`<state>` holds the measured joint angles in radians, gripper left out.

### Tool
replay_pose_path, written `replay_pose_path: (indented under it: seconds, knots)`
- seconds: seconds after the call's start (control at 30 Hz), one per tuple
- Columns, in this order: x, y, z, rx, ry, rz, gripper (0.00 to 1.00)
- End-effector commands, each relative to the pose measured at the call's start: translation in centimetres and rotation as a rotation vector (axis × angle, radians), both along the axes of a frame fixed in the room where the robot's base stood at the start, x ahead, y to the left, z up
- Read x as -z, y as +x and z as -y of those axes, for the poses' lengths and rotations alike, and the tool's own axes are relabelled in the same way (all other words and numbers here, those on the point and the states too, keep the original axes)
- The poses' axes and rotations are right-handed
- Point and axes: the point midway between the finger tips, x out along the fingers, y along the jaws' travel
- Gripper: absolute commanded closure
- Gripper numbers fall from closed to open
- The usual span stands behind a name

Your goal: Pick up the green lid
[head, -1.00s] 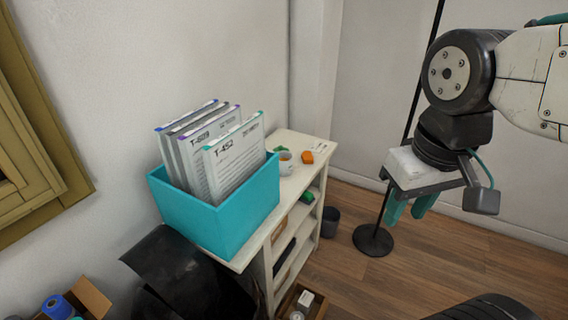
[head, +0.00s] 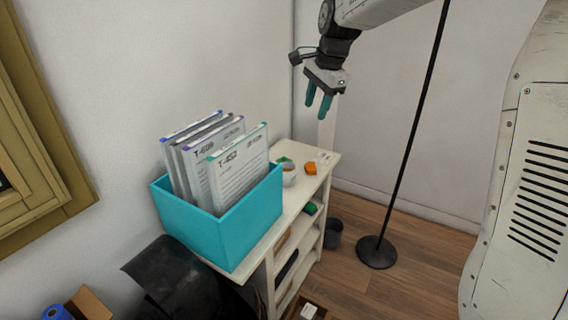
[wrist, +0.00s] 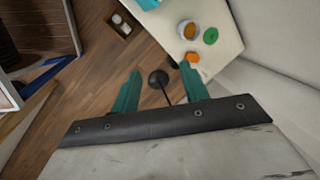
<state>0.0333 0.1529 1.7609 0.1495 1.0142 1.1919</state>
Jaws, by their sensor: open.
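The green lid (wrist: 211,36) is a small round disc lying on the white shelf top (wrist: 160,34), beside a white cup with orange-brown contents (wrist: 188,30). In the head view the green lid (head: 285,160) shows only partly, behind the cup (head: 288,176). My gripper (head: 319,112) has teal fingers pointing down and hangs well above the far end of the shelf. It is open and empty. In the wrist view my gripper (wrist: 161,88) is spread apart, with the lid beyond the fingers toward the upper right.
An orange block (head: 310,169) lies near the cup. A teal box (head: 217,226) of upright folders fills the near shelf top. A thin black pole stands on a round base (head: 376,252) right of the shelf. Walls (head: 215,60) close off the left and back.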

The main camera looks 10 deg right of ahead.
Motion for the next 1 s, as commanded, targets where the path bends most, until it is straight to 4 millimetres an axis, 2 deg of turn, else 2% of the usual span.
replay_pose_path:
  seconds: [0.03,0.2,0.37,0.5,0.6,0.7,0.8,1.0]
  knots:
    - [1.4,2.8,0.1,0.076,0.023,-0.009,0.55]
    - [6.1,11.2,0.4,0.367,0.116,-0.024,0.55]
    - [12.0,18.3,0.8,0.642,0.208,-0.043,0.55]
    - [17.9,23.5,1.2,0.878,0.29,-0.064,0.55]
    - [22.0,26.2,1.5,1.027,0.345,-0.08,0.55]
    - [25.3,28.0,1.7,1.142,0.387,-0.093,0.55]
    - [27.3,29.1,1.8,1.217,0.416,-0.1,0.55]
    - [29.3,29.9,1.7,1.261,0.432,-0.108,0.55]
